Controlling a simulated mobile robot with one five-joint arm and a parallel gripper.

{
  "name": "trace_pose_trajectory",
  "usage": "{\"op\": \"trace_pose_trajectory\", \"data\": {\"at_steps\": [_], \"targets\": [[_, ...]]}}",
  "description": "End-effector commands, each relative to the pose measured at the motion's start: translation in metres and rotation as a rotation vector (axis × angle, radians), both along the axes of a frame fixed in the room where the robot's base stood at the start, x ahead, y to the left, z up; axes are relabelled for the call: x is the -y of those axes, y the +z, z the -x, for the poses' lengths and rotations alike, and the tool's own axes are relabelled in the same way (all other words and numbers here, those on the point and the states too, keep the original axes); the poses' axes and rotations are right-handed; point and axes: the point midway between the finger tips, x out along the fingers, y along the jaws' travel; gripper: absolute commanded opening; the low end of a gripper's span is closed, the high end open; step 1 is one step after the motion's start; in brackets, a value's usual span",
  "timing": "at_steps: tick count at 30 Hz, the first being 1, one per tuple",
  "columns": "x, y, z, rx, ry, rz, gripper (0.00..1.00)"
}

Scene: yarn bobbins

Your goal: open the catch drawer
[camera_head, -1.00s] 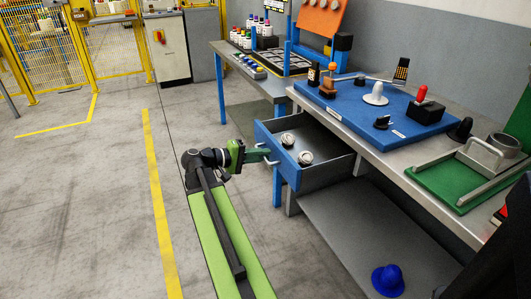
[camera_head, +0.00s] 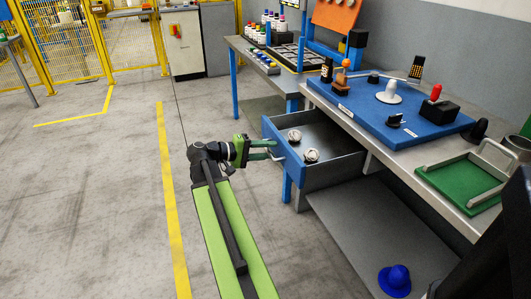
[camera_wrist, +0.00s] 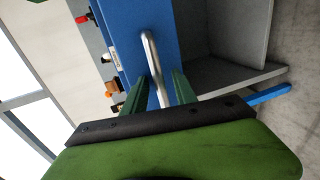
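The catch drawer (camera_head: 268,133) has a blue front and a grey inside, and it stands pulled out from under the workbench. Two round whitish metal items (camera_head: 294,136) (camera_head: 311,156) lie in it. Its silver bar handle (camera_head: 278,156) is on the blue front; in the wrist view the handle (camera_wrist: 155,65) runs between my fingers. My gripper (camera_head: 271,150) is at the handle with its two green fingers spread. In the wrist view the fingers (camera_wrist: 161,84) stand on either side of the bar, with gaps visible. The handle's lower end is partly hidden by my gripper.
The workbench carries a blue board (camera_head: 385,112) with several small items and a green tray (camera_head: 458,184). A blue hat-shaped thing (camera_head: 394,280) sits on the lower shelf (camera_head: 365,235). The floor left of the drawer is clear, with a yellow line (camera_head: 168,200).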

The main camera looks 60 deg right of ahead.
Motion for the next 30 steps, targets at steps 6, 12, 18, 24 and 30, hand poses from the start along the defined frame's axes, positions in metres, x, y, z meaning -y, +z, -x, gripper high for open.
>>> {"op": "trace_pose_trajectory", "data": {"at_steps": [6,12,18,24,30], "targets": [[-0.006,0.002,-0.004,0.001,0.000,-0.001,0.34],[-0.041,0.014,-0.032,0.000,0.003,-0.002,0.34],[-0.085,0.026,-0.065,0.000,0.003,0.000,0.34],[-0.121,0.034,-0.091,-0.001,0.000,-0.001,0.34],[-0.136,0.036,-0.101,0.000,-0.001,0.000,0.34]]}}
